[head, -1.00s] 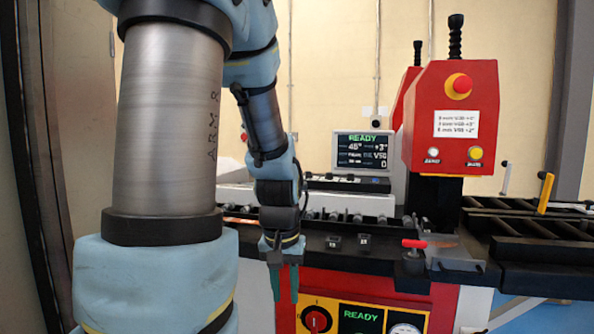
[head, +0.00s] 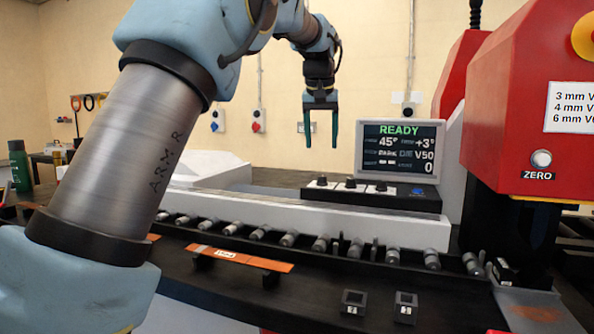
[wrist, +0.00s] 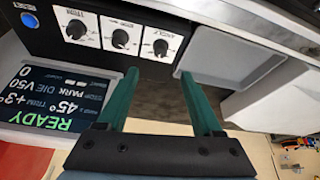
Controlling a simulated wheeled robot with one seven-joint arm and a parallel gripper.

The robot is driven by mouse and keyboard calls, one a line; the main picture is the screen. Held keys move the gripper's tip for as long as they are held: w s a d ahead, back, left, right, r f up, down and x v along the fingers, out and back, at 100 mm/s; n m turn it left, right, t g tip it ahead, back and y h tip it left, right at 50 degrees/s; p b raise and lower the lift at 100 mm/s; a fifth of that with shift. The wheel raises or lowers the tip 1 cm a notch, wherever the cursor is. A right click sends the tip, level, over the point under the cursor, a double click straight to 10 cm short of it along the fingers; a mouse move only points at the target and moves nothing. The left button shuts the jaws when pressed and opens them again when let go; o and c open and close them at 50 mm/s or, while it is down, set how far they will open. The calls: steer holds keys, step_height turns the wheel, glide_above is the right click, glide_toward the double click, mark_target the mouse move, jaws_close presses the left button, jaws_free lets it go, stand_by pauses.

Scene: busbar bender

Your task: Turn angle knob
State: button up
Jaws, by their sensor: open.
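The black control box (head: 428,204) carries a row of three dark knobs and a blue button. The angle knob (head: 322,181) is the leftmost in the head view; in the wrist view it is the rightmost knob (wrist: 160,47), on a white label that seems to read ANGLE upside down. My gripper (head: 320,140) points down with green fingers apart and empty, above and apart from the angle knob in the picture. In the wrist view its fingertips (wrist: 159,76) lie just below that knob. The screen (head: 399,146) shows READY, 45°, +3°, PARK, V50 and 0.
A row of rollers (head: 289,240) and an orange-brown bar (head: 240,258) lie in front of the control box. The red press housing (head: 525,120) stands at the right. A green bottle (head: 19,165) stands far left. The space around my raised gripper looks clear.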

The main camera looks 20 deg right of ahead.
mark_target(322, 177)
steer(key=p+x, duration=0.1)
steer(key=x, duration=0.9)
steer(key=shift+w+f, duration=0.15)
steer(key=shift+f, duration=0.1)
steer(key=shift+c, duration=0.3)
steer(key=shift+d, duration=0.1)
jaws_close()
